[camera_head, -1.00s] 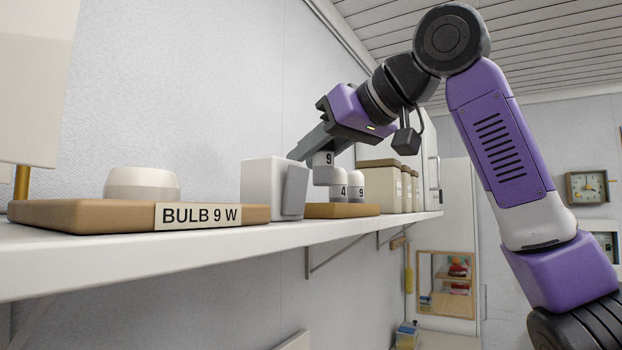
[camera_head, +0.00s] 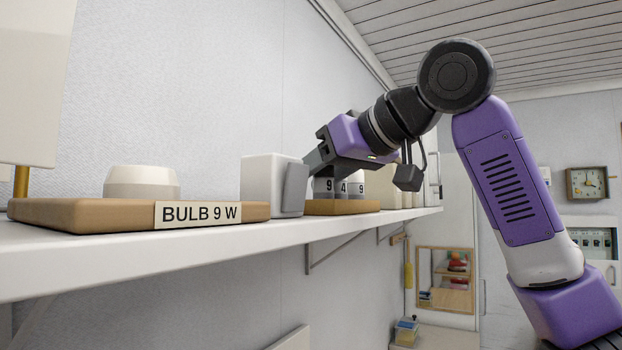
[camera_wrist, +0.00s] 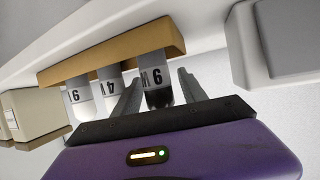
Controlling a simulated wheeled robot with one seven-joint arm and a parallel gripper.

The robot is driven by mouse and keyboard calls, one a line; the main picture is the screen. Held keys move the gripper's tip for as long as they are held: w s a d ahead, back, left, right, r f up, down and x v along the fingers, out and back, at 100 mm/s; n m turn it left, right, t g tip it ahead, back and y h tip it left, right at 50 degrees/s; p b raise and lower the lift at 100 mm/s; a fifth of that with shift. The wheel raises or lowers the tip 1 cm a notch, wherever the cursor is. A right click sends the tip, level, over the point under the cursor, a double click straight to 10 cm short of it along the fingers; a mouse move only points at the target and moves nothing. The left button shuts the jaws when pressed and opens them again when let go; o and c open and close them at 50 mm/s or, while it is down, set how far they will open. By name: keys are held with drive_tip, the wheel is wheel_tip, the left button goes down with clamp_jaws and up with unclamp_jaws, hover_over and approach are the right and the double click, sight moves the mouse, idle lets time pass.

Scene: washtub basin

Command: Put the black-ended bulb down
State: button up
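The black-ended bulb (camera_wrist: 157,72), marked 9 W, stands at the end of a wooden block (camera_wrist: 110,55) in the wrist view, black end towards my gripper (camera_wrist: 159,76). One finger is on each side of it, with a narrow gap at both sides, so my gripper looks open around it. In the head view the bulb (camera_head: 326,187) is upright on the block (camera_head: 342,208), its top hidden by my gripper (camera_head: 322,163). Two white-ended bulbs stand beside it, one marked 4 (camera_wrist: 110,86) and one marked 9 (camera_wrist: 79,95).
A white box (camera_head: 263,185) with a grey plate stands just left of the block on the white shelf (camera_head: 150,250). A board labelled BULB 9 W (camera_head: 90,217) with a round white socket (camera_head: 142,182) lies further left. Cream canisters (camera_head: 392,190) stand beyond the bulbs.

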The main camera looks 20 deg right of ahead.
drive_tip(key=shift+r, duration=0.15)
drive_tip(key=b+v, duration=0.4)
drive_tip(key=v, duration=0.8)
idle(0.4)
